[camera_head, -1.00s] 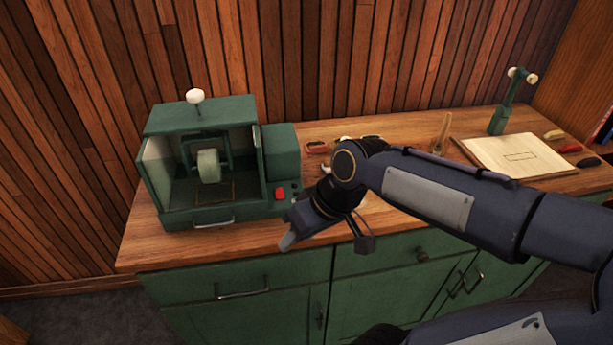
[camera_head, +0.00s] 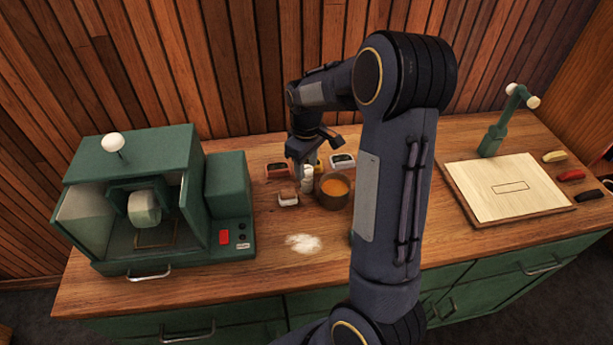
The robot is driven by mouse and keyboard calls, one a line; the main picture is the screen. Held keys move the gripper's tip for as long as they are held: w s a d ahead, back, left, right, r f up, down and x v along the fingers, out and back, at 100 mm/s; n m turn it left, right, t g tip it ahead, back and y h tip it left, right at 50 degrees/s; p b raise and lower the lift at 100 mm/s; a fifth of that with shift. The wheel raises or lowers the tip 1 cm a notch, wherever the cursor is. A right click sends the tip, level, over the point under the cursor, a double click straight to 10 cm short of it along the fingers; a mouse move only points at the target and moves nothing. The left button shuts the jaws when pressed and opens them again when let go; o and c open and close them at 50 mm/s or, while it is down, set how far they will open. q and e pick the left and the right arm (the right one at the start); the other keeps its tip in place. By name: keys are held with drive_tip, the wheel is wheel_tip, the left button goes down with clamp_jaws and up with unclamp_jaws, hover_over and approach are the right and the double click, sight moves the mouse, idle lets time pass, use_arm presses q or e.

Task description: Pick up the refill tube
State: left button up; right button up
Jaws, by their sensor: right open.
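A small white upright piece (camera_head: 307,179), which may be the refill tube, stands on the bench among small containers; I cannot tell for sure. A yellow piece shows just behind it, mostly hidden. My right gripper (camera_head: 314,152) is above this group, pointing down, open, with its fingertips close over the white piece. I cannot tell whether they touch it. My right arm covers part of the bench to the right. My left gripper is not in view.
A brown pot with orange contents (camera_head: 333,192), a small white-rimmed dish (camera_head: 288,199) and dark-topped containers (camera_head: 342,161) crowd the spot. White powder (camera_head: 303,243) lies in front. A green machine (camera_head: 140,200) stands left, a pale board (camera_head: 505,187) right.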

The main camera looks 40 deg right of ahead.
sight(307, 179)
drive_tip(key=shift+s+f+p, duration=0.1)
drive_tip(key=shift+f+p, duration=0.2)
drive_tip(key=shift+f, duration=1.5)
drive_tip(key=c, duration=0.8)
drive_tip(key=shift+r, duration=0.15)
